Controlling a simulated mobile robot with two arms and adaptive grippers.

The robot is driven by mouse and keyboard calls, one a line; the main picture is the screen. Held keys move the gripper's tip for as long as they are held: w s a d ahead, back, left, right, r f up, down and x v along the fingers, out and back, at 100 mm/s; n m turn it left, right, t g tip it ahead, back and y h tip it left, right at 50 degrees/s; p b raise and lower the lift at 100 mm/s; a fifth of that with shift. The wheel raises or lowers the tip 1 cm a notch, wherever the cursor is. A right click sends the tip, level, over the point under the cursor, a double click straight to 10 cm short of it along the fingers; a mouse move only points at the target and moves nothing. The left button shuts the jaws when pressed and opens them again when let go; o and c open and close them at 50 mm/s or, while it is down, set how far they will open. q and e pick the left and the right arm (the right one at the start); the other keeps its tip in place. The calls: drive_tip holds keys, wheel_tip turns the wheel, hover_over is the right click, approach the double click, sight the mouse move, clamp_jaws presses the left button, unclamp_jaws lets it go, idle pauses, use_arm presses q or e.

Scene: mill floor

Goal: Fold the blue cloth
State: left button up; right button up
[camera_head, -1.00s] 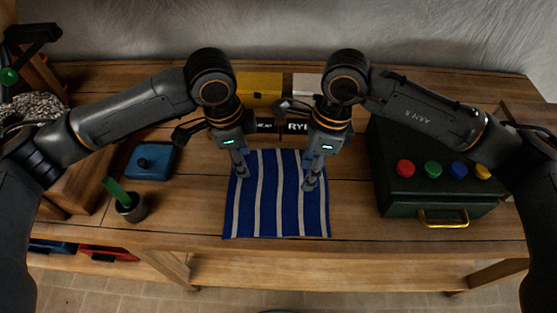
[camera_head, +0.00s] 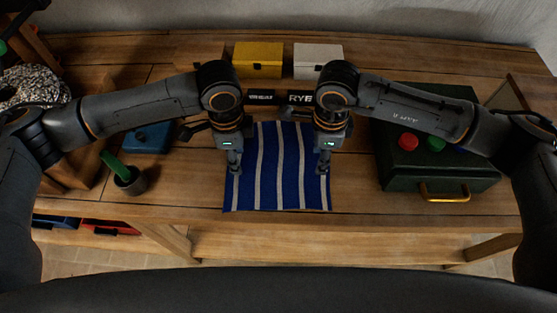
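The blue cloth (camera_head: 278,180) with pale stripes lies flat and unfolded on the wooden table, its near edge close to the table's front edge. My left gripper (camera_head: 234,170) points down over the cloth's left side. My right gripper (camera_head: 323,170) points down over its right side. Both fingertips are at or just above the cloth, about midway between its far and near edges. The fingers are small and dark here, so I cannot tell whether they are open or shut, or whether they touch the cloth. The grippers partly cover the cloth's side edges.
A dark green box (camera_head: 440,170) with coloured buttons and a brass handle stands on the right. A yellow box (camera_head: 257,60), a white box (camera_head: 318,62) and dark lettered blocks (camera_head: 300,97) stand behind the cloth.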

use_arm(q)
drive_tip(key=shift+f, duration=0.2)
use_arm(e)
drive_tip(key=shift+f, duration=0.2)
use_arm(q)
drive_tip(key=c, duration=0.8)
use_arm(e)
drive_tip(key=c, duration=0.8)
use_arm(q)
clamp_jaws()
use_arm(e)
clamp_jaws()
use_arm(q)
drive_tip(key=shift+s+f, duration=0.1)
drive_tip(key=shift+s, duration=0.05)
use_arm(e)
drive_tip(key=shift+s+f, duration=0.1)
